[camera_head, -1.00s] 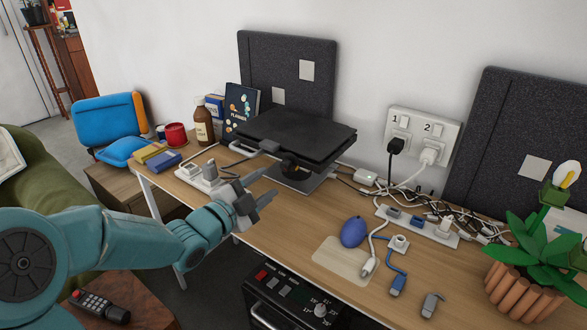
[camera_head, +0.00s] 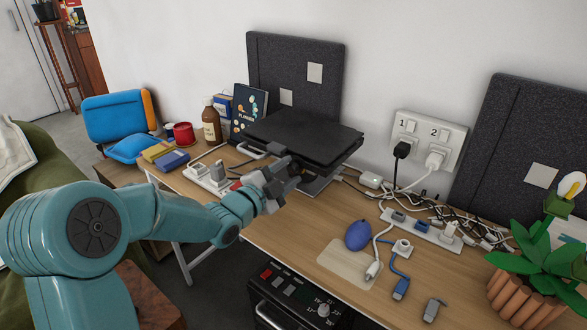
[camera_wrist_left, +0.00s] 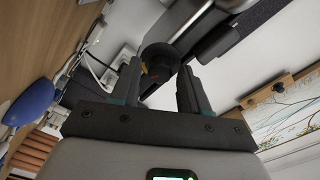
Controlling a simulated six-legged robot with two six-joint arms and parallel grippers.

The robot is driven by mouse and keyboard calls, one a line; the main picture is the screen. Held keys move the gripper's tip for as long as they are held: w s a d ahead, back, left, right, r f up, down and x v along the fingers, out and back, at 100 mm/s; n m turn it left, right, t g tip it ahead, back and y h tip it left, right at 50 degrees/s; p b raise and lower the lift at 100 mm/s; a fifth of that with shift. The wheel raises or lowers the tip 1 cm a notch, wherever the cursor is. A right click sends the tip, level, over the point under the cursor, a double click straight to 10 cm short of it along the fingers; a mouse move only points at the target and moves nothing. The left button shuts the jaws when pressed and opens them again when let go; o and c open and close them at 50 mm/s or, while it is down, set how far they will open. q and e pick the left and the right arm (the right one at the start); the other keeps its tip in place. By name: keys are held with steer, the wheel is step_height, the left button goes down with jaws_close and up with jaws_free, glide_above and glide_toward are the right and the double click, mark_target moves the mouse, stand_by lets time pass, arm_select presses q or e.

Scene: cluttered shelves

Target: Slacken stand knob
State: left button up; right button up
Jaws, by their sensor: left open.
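The stand (camera_head: 301,137) with its flat black top is on the desk in front of a dark grey panel. In the left wrist view its round black knob (camera_wrist_left: 159,55) lies just beyond the fingertips, between the two fingers. My left gripper (camera_head: 281,176) is open at the stand's front, below the top plate; its fingers also show in the left wrist view (camera_wrist_left: 158,74). I cannot tell whether either finger touches the knob. In the head view the knob is hidden by the gripper. My right gripper is not in view.
A brown bottle (camera_head: 211,124) and red tin (camera_head: 184,133) stand left of the stand. A white power strip (camera_head: 205,179) lies near the gripper. Right of it are a blue ovoid (camera_head: 358,235), cables, another strip (camera_head: 437,237) and a potted plant (camera_head: 527,268).

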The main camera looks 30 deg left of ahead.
arm_select(q)
steer(key=shift+s+a+b, duration=0.1)
steer(key=shift+s+b, duration=0.35)
steer(key=shift+s, duration=0.75)
steer(key=shift+w, duration=0.1)
steer(key=shift+w+b, duration=0.45)
steer(key=shift+w, duration=0.7)
